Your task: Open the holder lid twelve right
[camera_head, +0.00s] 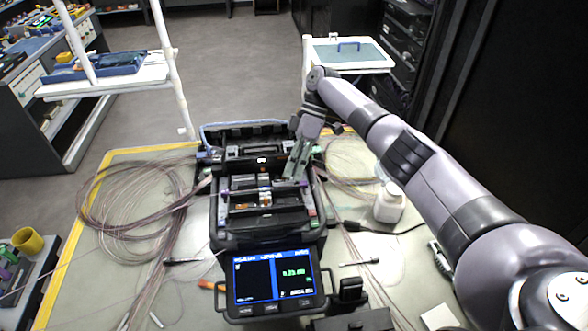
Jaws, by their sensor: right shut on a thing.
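The fusion splicer (230,218) stands on the table in the middle of the head view, with its screen (274,281) lit at the near side. Its work bed with the fiber holders (262,197) lies open to view. My right arm comes in from the right, and my right gripper (296,172) points down at the right part of the splicer's bed. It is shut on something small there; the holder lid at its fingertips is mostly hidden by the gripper. I cannot tell the lid's angle. My left gripper is not in view.
Coiled fiber (125,205) covers the table left of the splicer, and more fiber lies to its right. A white bottle (389,204) stands right of the splicer. A black box (352,290) and pens lie near the front. A white cart (350,55) stands behind.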

